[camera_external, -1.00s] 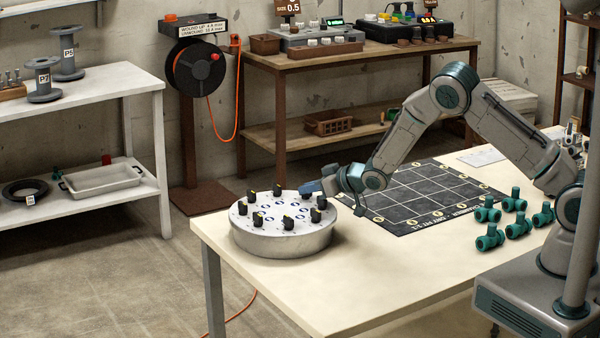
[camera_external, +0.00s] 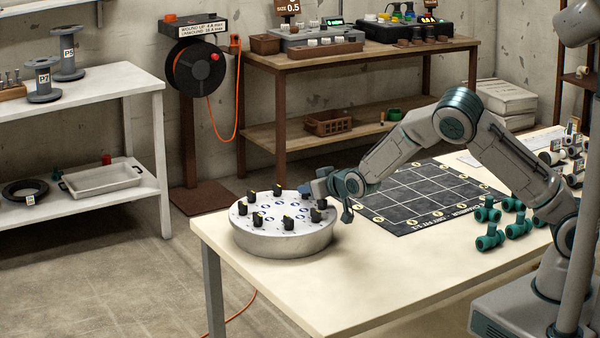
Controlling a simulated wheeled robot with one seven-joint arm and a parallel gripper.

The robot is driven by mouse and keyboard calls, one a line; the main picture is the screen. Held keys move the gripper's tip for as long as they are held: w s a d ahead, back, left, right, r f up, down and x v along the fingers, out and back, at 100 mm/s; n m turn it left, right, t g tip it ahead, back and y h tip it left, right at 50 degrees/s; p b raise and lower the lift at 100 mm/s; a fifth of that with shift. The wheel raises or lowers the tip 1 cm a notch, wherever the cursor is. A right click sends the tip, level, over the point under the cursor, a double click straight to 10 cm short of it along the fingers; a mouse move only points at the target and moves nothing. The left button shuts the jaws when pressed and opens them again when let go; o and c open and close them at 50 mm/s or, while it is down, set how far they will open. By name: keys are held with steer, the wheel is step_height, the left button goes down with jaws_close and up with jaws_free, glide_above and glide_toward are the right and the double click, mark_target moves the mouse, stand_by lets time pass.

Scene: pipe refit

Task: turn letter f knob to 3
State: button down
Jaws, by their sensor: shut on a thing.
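A round, pale grey metal drum (camera_external: 283,241) stands at the near left corner of the table. Several black knobs with yellow marks ring its top, among them a front knob (camera_external: 288,222) and a left knob (camera_external: 242,208). Blue markings lie inside the ring, too small to read, so I cannot tell which knob is letter f or where it points. My gripper (camera_external: 306,190) is at the back right of the ring, tilted down to the left. It is shut on a knob there, which the fingers mostly hide.
A black gridded mat (camera_external: 425,196) lies right of the drum. Several teal pipe fittings (camera_external: 489,238) stand at the table's right. The table's front (camera_external: 370,285) is clear. A white shelf (camera_external: 90,95) and a cable reel (camera_external: 198,68) stand behind, off the table.

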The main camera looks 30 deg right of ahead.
steer(key=c, duration=1.5)
jaws_free()
steer(key=shift+s, duration=0.1)
steer(key=b+v, duration=0.1)
steer(key=v, duration=1.2)
steer(key=shift+s+d+r, duration=0.1)
steer(key=shift+s+r, duration=0.1)
steer(key=shift+s, duration=0.05)
steer(key=shift+d, duration=0.1)
steer(key=s+d+r+m+g, duration=0.1)
steer(key=s+d+r+g, duration=0.1)
steer(key=s+d+g, duration=0.3)
steer(key=s+d+r, duration=0.1)
steer(key=s+d, duration=0.2)
steer(key=d, duration=0.5)
steer(key=s+d+r+g, duration=0.1)
steer(key=s+d+g, duration=0.1)
steer(key=s+d, duration=0.2)
steer(key=s+d+r+g+h, duration=0.1)
steer(key=s+d, duration=0.4)
steer(key=s, duration=0.6)
steer(key=s+d+r+m+g+h+p, duration=0.1)
steer(key=s+d+g, duration=0.1)
steer(key=s+d, duration=0.2)
steer(key=shift+s+d+r+g, duration=0.1)
steer(key=shift+s+d+g, duration=0.1)
steer(key=shift+s, duration=0.65)
steer(key=shift+s+d+g, duration=0.1)
steer(key=shift+s+d, duration=0.05)
steer(key=shift+s, duration=0.7)
